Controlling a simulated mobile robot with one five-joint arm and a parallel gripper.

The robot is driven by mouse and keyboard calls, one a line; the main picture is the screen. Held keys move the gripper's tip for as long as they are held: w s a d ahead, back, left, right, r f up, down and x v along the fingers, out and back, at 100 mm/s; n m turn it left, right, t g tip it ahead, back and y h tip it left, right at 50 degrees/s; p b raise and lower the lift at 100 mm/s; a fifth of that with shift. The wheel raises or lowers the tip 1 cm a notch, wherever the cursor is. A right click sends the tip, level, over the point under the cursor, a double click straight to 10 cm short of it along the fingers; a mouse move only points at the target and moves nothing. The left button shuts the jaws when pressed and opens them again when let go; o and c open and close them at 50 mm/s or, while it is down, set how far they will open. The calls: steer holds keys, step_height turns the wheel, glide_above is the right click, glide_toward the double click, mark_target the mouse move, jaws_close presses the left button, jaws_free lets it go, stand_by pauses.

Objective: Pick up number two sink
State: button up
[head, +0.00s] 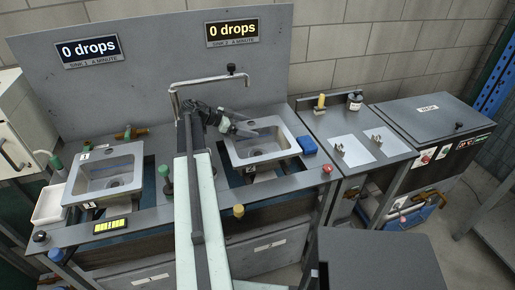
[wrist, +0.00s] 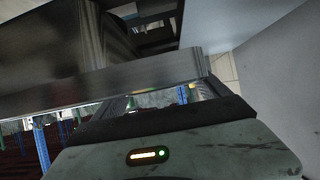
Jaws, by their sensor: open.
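In the head view the number two sink (head: 268,157) is a square light-grey metal basin in the right half of the long counter, with a small number plate at its front edge. My gripper (head: 246,131) is at the left part of this sink, low over its basin, and its jaws are open. The head view does not show clearly whether it touches the rim. My arm passes in front of the sink's left side. The wrist view shows a bright metal edge (wrist: 110,85) close up; I cannot tell which part it is. The number one sink (head: 105,187) sits at the left.
A tall metal faucet (head: 205,80) stands behind my gripper. Two signs reading "0 drops" hang on the back panel (head: 150,55). A side table (head: 320,123) stands to the right.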

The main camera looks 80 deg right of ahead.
steer(key=shift+s+f, duration=0.1)
jaws_close()
stand_by(0.3)
